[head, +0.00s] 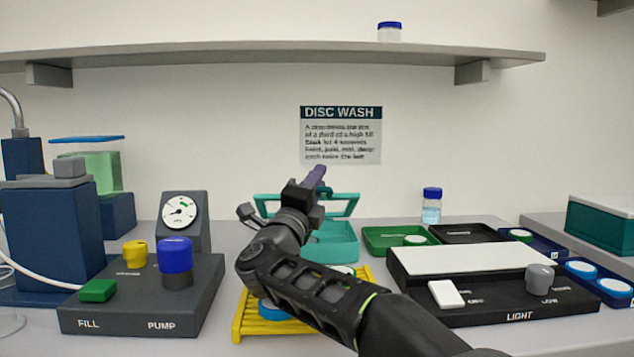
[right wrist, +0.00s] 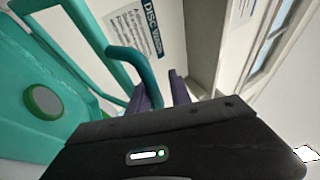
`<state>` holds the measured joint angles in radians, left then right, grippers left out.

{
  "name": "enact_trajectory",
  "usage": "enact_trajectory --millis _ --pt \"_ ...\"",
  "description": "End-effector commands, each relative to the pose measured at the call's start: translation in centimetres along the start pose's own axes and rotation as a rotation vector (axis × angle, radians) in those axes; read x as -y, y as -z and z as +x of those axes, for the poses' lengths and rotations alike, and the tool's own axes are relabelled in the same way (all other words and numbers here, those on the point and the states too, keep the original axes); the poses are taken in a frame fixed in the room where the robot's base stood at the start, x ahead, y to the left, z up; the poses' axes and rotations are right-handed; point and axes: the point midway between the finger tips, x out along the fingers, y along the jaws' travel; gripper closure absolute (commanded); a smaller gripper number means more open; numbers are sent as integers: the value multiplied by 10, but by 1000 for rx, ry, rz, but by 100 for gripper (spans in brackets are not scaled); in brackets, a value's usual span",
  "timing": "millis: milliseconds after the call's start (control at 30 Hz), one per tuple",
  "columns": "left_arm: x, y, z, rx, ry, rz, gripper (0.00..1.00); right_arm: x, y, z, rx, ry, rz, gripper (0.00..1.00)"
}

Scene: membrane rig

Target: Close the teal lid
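The teal box (head: 335,245) stands behind the yellow rack, with its teal lid (head: 352,197) raised above its rear. My right gripper (head: 318,178) is at the lid, its purple fingers pointing up and away, and my arm hides part of the box and lid. In the right wrist view, a teal bar (right wrist: 149,75) runs down between or just in front of the purple fingers (right wrist: 158,95). The fingers are close together; whether they press on the bar is unclear. More teal surface (right wrist: 20,65) with a green-rimmed grey disc (right wrist: 43,102) fills the left. My left gripper is not in view.
A control box (head: 140,295) with a blue knob and a dial stands left. The yellow rack (head: 240,325) lies under my right forearm. Right are a green tray (head: 380,240), a black tray (head: 465,232) and a light panel (head: 460,259). A shelf (head: 270,55) spans overhead.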

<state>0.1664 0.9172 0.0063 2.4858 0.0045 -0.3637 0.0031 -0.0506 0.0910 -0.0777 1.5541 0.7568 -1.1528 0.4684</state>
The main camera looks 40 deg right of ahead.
Motion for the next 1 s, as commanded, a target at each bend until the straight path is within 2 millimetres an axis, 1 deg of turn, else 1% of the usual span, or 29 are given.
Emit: enact_trajectory --millis 167,267,533,600,700,800,1000 --pt "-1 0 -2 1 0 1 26 6 -2 -17 3 3 6 79" --pt "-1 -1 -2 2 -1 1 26 14 -4 -34 5 4 8 79" --pt "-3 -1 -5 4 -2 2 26 39 -9 -95 8 6 9 79" --pt "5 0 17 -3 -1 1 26 31 -7 -105 3 6 9 79" --pt "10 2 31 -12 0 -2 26 35 -8 -113 2 5 8 79" --pt "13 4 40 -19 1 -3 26 40 -8 -118 1 4 6 79" --pt "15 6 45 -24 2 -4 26 45 -9 -121 1 1 2 79"
